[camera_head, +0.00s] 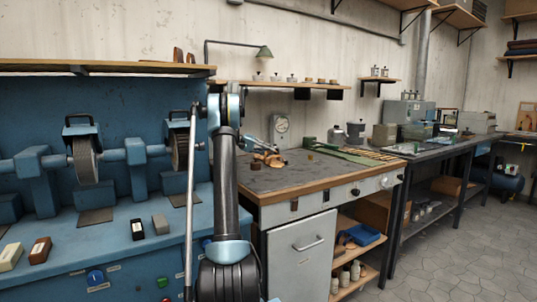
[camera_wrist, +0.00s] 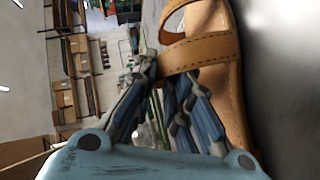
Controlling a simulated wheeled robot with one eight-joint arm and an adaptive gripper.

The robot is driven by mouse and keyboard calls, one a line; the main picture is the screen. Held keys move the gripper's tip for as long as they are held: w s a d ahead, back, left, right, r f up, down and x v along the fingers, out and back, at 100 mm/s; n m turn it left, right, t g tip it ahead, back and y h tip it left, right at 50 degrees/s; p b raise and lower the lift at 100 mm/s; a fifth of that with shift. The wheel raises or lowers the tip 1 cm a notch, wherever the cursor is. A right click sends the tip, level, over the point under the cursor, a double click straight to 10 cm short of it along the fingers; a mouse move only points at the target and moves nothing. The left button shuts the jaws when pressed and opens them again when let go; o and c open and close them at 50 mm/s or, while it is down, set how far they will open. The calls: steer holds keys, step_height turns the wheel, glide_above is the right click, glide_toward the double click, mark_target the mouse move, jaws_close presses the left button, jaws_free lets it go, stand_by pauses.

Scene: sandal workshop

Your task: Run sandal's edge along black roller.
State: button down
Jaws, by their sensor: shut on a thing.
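In the wrist view a tan leather sandal (camera_wrist: 222,75) with stitched straps stands at the upper right. My gripper (camera_wrist: 160,75) is shut on it near a strap; the exact grip is partly hidden by the fingers. A smooth dark grey surface (camera_wrist: 285,80) fills the right side, close beside the sandal's edge. I cannot tell whether they touch. In the head view the blue machine carries a dark roller (camera_head: 180,153) just left of my arm and another wheel (camera_head: 86,160) further left.
The blue machine's ledge (camera_head: 110,228) holds small blocks, including a black one (camera_head: 137,229) and a brown one (camera_head: 40,250). A workbench (camera_head: 300,180) with tools stands right of my arm. A shelf (camera_head: 110,68) runs above the rollers. The floor (camera_head: 460,250) at right is clear.

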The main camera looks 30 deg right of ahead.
steer(key=shift+w+d, duration=0.1)
steer(key=shift+w, duration=1.5)
steer(key=shift+d, duration=0.25)
stand_by(1.6)
steer(key=shift+w+d, duration=0.25)
steer(key=shift+w, duration=0.2)
steer(key=shift+w+d, duration=0.2)
steer(key=shift+w, duration=0.25)
stand_by(0.9)
steer(key=shift+a, duration=0.1)
stand_by(0.8)
steer(key=shift+a, duration=0.7)
step_height(320, 180, up, 9)
stand_by(0.9)
